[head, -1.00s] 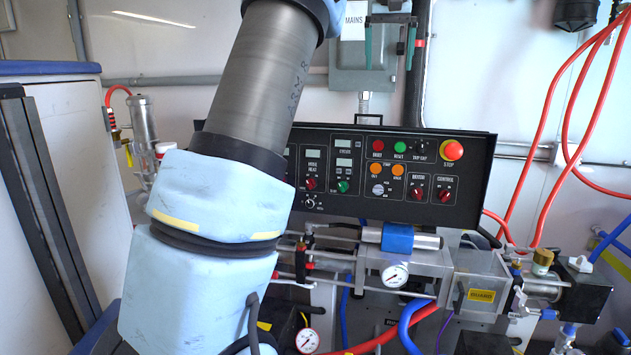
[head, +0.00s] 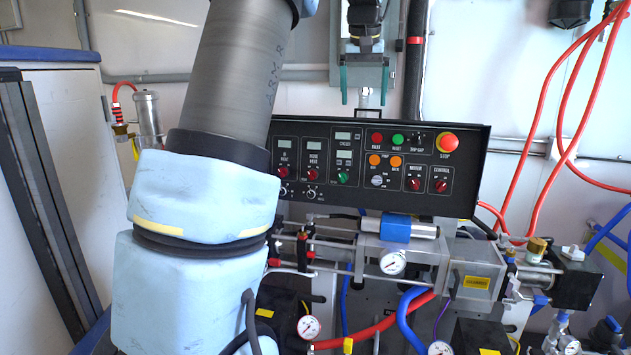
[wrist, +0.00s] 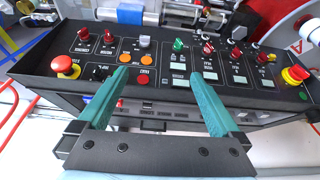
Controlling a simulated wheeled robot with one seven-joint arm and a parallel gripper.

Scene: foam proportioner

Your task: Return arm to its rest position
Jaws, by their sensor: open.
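My gripper (head: 364,82) hangs at the top middle of the head view, its two teal fingers pointing down. It is open with nothing between the fingers. In the wrist view the gripper (wrist: 157,78) spans the black control panel (wrist: 150,92), which appears upside down. The panel also shows in the head view (head: 300,135), below the fingertips, with a visible gap. My arm's blue and grey links cross the left middle and hide the panel's left end.
A grey box (head: 345,60) on the wall stands behind the gripper. The red stop button (head: 446,142) sits at the panel's upper right. Below are a pressure gauge (head: 393,262), metal cylinders and blue hoses (head: 405,315). Red hoses (head: 545,110) hang at right. A white cabinet (head: 75,130) stands left.

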